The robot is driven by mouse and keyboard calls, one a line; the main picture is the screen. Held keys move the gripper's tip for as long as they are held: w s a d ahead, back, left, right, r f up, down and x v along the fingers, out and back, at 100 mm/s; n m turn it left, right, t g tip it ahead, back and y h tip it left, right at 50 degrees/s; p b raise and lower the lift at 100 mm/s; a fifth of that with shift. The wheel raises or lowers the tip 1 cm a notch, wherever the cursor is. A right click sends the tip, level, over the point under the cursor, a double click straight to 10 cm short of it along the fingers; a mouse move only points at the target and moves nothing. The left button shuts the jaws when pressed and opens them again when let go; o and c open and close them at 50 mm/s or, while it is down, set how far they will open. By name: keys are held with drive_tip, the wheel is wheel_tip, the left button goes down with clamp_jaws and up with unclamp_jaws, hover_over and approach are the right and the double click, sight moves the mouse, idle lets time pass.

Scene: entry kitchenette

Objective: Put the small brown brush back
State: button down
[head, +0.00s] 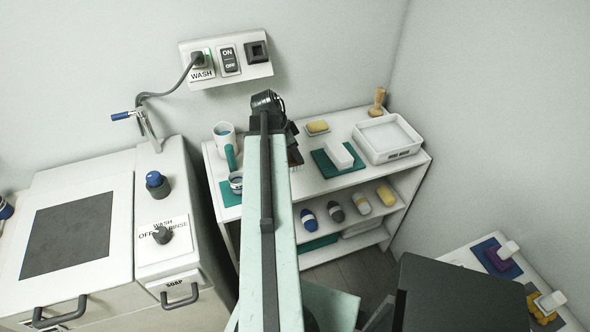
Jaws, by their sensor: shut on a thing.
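My gripper (292,138) is over the left part of the white shelf unit's top (325,183), mostly hidden behind my own arm. It is shut on a small dark reddish-brown thing, which looks like the small brown brush (295,156). Only its right edge shows, and I cannot tell whether it touches the shelf top. A light wooden tool with a rounded knob (378,101) stands upright at the back right of the shelf top.
The shelf top holds a white mug (224,136), a yellow sponge on a dish (317,127), a white block on a green mat (339,155) and a white tray (388,137). A washer (70,235) stands left.

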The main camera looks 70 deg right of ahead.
sight(296, 162)
drive_tip(key=shift+f+b, duration=2.45)
drive_tip(key=c, duration=1.1)
unclamp_jaws()
drive_tip(key=shift+o, duration=0.2)
drive_tip(key=shift+r, duration=0.15)
